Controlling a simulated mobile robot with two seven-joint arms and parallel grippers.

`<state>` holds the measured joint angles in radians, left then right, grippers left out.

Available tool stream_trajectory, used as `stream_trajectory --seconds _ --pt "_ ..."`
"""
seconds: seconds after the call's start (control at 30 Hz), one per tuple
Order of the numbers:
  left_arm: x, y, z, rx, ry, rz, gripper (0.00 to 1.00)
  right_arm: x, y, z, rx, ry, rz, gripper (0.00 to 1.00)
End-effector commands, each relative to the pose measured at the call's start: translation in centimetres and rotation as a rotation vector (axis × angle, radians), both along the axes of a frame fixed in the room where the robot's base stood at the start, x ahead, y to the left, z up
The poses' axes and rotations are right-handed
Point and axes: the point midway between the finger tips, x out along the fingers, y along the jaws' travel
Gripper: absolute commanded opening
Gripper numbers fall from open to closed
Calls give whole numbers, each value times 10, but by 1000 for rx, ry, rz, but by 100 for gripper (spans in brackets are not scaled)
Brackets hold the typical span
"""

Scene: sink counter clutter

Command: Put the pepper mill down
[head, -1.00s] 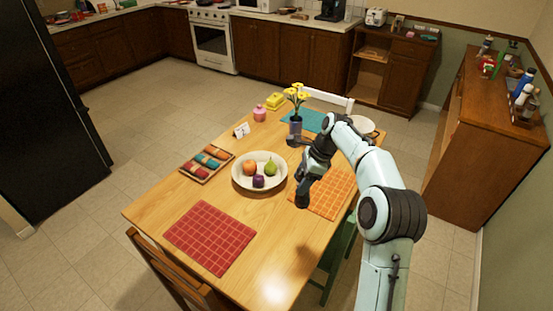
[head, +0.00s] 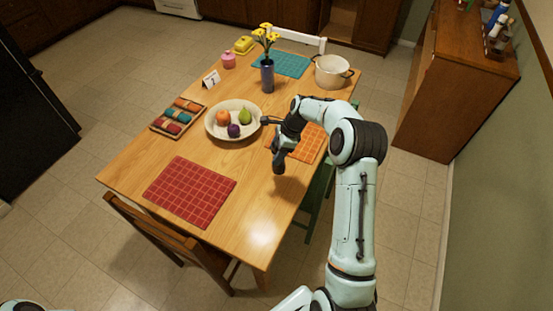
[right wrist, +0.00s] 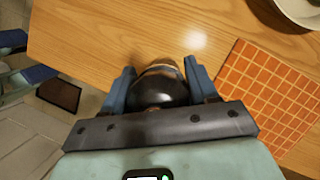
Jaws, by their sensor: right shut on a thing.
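The dark pepper mill (head: 279,162) is in my right gripper (head: 283,142), whose fingers close around it from both sides. In the right wrist view I look down on the mill's dark rounded top (right wrist: 160,86) between the two blue fingers of the right gripper (right wrist: 160,92). Bare wood of the dining table (head: 262,205) lies around the mill, with the orange placemat (head: 309,144) beside it. The mill looks about upright in the head view. I cannot tell whether its base touches the table. My left gripper is out of view.
A cream bowl with fruit (head: 212,131) stands left of the gripper. The red placemat (head: 190,190) lies nearer the front left. A flower vase (head: 267,76), a pot (head: 331,74) and a teal placemat (head: 285,63) are farther back. Bare wood is free right of the red mat.

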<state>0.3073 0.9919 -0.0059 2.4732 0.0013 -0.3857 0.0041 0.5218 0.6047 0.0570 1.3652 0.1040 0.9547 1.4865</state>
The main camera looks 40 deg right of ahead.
Motion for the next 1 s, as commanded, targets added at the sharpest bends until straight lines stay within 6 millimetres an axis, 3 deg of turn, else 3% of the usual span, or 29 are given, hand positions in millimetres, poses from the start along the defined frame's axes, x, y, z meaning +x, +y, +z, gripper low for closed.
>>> stream_trajectory --seconds 0.17,0.4,0.77,0.8,0.87,1.0 --pt "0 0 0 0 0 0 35 0 0 -12 0 -1 0 0" --pt "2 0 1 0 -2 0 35 0 0 -45 0 -1 0 0" --pt "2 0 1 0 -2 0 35 0 0 -49 -1 -2 0 0" --pt "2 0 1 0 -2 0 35 0 0 -51 0 -1 0 62" --pt "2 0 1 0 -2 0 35 0 0 -50 0 -1 0 81" --pt "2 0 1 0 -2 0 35 0 0 -50 0 -1 0 84"
